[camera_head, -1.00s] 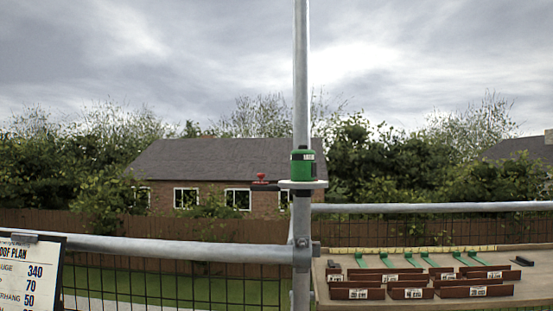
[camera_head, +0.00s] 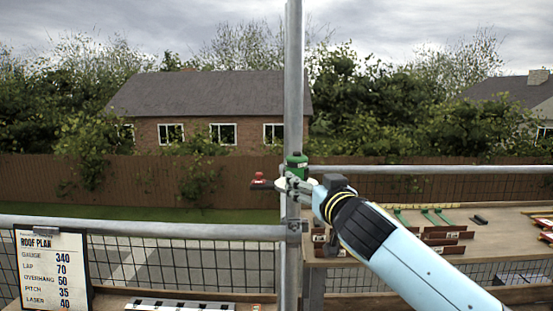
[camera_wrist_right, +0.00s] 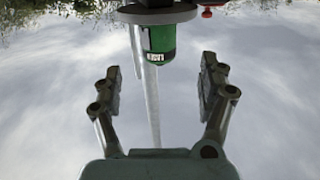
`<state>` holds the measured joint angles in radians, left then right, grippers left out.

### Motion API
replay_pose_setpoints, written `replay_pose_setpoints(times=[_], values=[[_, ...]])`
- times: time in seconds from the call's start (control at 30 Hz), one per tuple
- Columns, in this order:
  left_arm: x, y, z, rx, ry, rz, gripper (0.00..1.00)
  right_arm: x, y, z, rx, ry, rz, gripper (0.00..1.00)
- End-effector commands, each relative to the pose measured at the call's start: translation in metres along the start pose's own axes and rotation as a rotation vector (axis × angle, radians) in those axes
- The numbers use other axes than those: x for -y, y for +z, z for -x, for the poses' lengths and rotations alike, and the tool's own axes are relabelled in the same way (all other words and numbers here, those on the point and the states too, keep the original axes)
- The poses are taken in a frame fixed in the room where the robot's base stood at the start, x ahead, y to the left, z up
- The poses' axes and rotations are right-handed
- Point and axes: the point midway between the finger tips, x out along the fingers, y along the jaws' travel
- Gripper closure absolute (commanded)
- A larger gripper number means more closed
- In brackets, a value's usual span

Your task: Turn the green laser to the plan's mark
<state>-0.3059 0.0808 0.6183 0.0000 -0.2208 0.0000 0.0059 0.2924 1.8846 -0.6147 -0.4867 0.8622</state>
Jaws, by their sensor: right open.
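The green laser (camera_head: 297,160) sits on a small round plate on the upright scaffold pole (camera_head: 293,80). My right gripper (camera_head: 290,184) is at the laser, partly covering its lower part and the plate. In the right wrist view the laser (camera_wrist_right: 158,40) hangs upside down between and beyond the two open fingers (camera_wrist_right: 161,85), touching neither. A white band with dark marks shows on it, too small to read. The roof plan board (camera_head: 50,268) at the lower left lists gauge 340, lap 70, overhang 50, pitch 35 and laser 40. My left gripper is not in view.
A red knob (camera_head: 259,179) on a dark arm sticks out left of the pole. Horizontal rails (camera_head: 140,227) and mesh run along both sides. A wooden bench (camera_head: 350,245) at right holds brown labelled pieces (camera_head: 444,236) and green hooks (camera_head: 433,217).

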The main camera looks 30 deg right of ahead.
Motion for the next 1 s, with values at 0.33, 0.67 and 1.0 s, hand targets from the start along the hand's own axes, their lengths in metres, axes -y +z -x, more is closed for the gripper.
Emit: replay_pose_setpoints(times=[0.33, 0.67, 1.0], values=[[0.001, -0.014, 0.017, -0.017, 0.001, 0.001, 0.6, 0.0, -0.009, -0.045, -0.004, 0.002, -0.002, 0.24], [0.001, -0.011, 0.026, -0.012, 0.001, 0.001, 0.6, 0.0, -0.006, -0.1, -0.004, 0.001, 0.0, 0.24], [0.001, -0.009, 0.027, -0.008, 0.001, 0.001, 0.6, 0.0, -0.005, -0.11, -0.004, 0.0, -0.001, 0.24]])
